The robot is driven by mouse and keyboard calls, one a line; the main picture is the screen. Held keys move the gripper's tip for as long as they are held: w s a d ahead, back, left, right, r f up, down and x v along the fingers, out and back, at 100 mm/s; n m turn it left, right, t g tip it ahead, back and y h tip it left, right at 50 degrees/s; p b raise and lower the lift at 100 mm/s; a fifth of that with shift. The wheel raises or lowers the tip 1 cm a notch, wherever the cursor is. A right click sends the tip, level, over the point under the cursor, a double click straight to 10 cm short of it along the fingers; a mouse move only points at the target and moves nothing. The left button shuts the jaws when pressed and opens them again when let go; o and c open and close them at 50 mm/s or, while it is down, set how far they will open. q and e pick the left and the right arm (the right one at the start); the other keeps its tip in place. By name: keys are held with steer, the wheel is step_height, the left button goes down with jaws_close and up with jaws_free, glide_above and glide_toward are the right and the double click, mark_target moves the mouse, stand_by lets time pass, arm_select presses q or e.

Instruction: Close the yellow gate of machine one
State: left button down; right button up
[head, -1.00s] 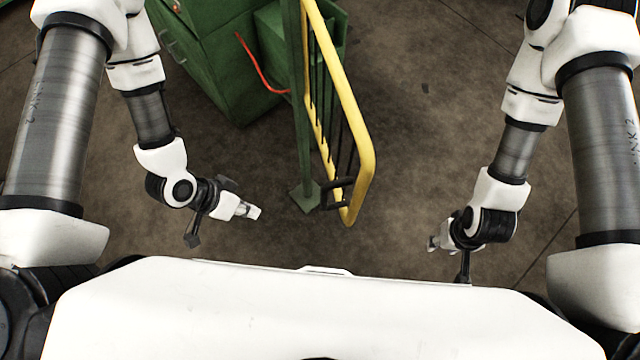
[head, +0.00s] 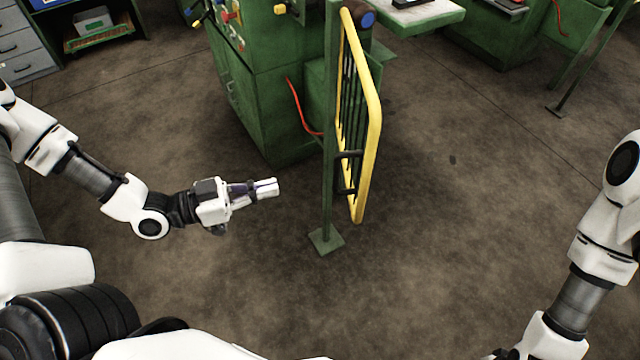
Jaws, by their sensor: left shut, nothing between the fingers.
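The yellow gate (head: 374,140) hangs beside a green post (head: 328,150) with a square foot plate on the floor. It stands swung out from the green machine (head: 258,110), seen at a steep angle. A dark handle (head: 346,172) sits on its lower near part. My left gripper (head: 272,187) is shut and empty, left of the post and apart from the gate. My right arm enters at the lower right; its gripper is cut off by the bottom edge.
A red cable (head: 300,108) hangs on the machine's side. Another green machine (head: 490,40) stands at the back right. Grey drawers (head: 25,50) and a shelf are at the far left. The floor right of the gate is clear.

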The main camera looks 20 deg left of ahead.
arm_select(q)
steer(key=b+x, duration=0.1)
steer(key=x, duration=0.9)
steer(key=shift+w+d, duration=0.25)
arm_select(e)
steer(key=shift+f, duration=0.9)
arm_select(q)
steer(key=shift+f, duration=0.1)
arm_select(e)
steer(key=shift+w+d, duration=0.1)
